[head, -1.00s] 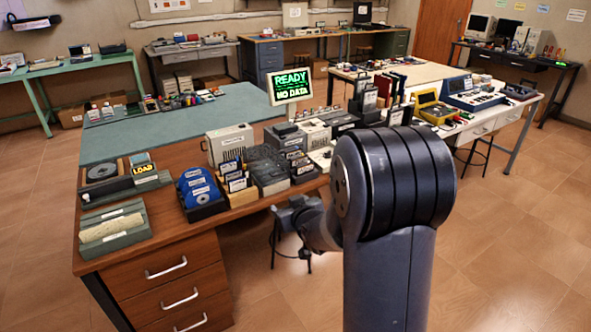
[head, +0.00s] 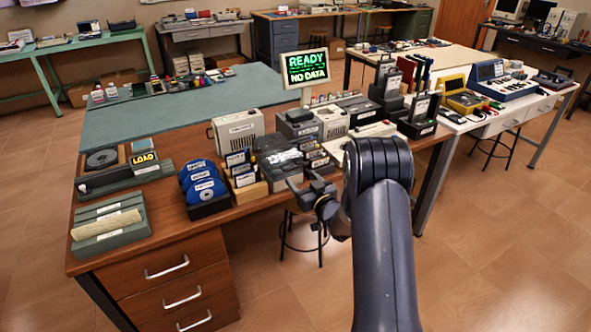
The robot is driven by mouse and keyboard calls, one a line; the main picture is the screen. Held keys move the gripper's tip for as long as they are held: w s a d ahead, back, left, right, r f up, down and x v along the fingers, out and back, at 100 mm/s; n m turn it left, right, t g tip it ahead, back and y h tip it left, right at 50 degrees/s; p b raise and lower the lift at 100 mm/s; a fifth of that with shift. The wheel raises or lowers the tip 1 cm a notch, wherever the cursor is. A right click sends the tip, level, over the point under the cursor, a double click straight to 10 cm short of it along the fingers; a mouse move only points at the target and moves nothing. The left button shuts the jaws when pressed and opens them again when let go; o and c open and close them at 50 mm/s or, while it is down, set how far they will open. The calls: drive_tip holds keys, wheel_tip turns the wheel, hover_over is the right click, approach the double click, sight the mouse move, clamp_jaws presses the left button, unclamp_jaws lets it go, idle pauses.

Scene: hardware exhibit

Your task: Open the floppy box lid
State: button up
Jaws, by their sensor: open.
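The floppy box appears to be the dark grey box (head: 281,172) with a shiny, see-through-looking lid (head: 284,157), near the front edge of the wooden desk. Its lid looks down, though its seam is too small to make out. My gripper (head: 296,190) is open at the desk's front edge, just in front and to the right of this box. It overlaps the box's lower right corner in the picture, and I cannot tell whether it touches. Nothing shows between its fingers.
A wooden rack of labelled disks (head: 244,176) and a holder of blue disks (head: 204,190) stand left of the box. The green mat (head: 180,112) has bare room.

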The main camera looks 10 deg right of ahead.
sight(294, 171)
drive_tip(key=shift+p+x, duration=0.45)
drive_tip(key=shift+x, duration=2.3)
drive_tip(key=shift+c, duration=0.6)
drive_tip(key=c, duration=1)
drive_tip(key=shift+r, duration=0.2)
drive_tip(key=shift+c, duration=0.2)
